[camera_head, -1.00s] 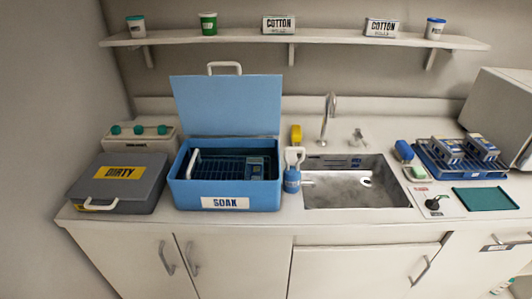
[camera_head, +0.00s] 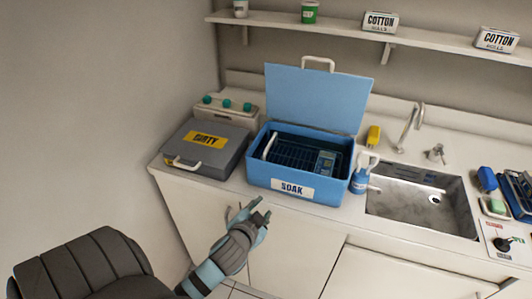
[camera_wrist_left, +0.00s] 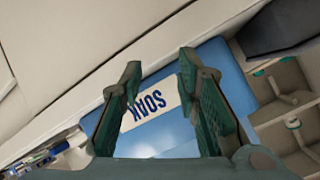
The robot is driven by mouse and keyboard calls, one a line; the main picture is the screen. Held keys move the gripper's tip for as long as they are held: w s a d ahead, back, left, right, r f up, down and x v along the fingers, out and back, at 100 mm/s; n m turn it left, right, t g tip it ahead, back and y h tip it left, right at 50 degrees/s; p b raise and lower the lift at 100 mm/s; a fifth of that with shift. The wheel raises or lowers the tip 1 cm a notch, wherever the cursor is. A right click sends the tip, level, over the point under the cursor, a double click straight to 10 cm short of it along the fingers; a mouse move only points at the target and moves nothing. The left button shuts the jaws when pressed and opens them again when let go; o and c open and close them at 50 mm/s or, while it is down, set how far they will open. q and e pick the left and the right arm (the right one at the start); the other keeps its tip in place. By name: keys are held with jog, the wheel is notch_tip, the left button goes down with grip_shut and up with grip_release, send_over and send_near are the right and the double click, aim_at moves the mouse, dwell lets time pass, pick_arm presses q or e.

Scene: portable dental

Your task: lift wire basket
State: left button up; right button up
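The dark wire basket (camera_head: 292,152) sits inside the open blue SOAK box (camera_head: 328,190), its white handle (camera_head: 269,146) standing up at the left end. A blue-grey item (camera_head: 325,161) lies at the right end of the basket. The box's blue lid (camera_head: 317,98) stands upright behind it. My left gripper (camera_head: 261,209) is below and in front of the box, apart from it. In the left wrist view its two fingers (camera_wrist_left: 157,90) are spread with nothing between them, facing the SOAK label (camera_wrist_left: 155,103). My right gripper is not in view.
A grey DIRTY case (camera_head: 205,148) stands left of the box, with a control unit (camera_head: 222,108) behind it. A blue bottle (camera_head: 360,180) stands close to the box's right side, beside the sink (camera_head: 422,204). The counter's front edge lies between gripper and box.

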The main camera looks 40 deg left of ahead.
pick_arm(q)
jog(key=w+r+t, duration=0.1)
jog(key=r, duration=0.2)
jog(key=w+r+m+t, duration=0.1)
jog(key=w+r, duration=0.1)
jog(key=r, duration=0.1)
jog(key=w+r+t, duration=0.2)
jog(key=r, duration=0.2)
jog(key=shift+w+a+r+m, duration=0.1)
jog(key=shift+w+a+m, duration=0.2)
jog(key=shift+m, duration=0.1)
jog(key=w+d+r+m+t+h, duration=0.3)
jog(key=d+r+m+t+h, duration=0.15)
jog(key=r+m, duration=0.4)
jog(key=w+d+r+m+t+h, duration=0.25)
jog(key=r+m+h, duration=0.35)
jog(key=r, duration=0.6)
jog(key=m+g+y, duration=0.6)
jog(key=m+g, duration=0.7)
jog(key=g, duration=0.4)
send_near(268, 146)
jog(key=shift+h, duration=0.25)
jog(key=x, duration=0.7)
jog(key=shift+w+a+f, duration=0.25)
jog(key=shift+a+f, duration=0.05)
jog(key=shift+f, duration=0.05)
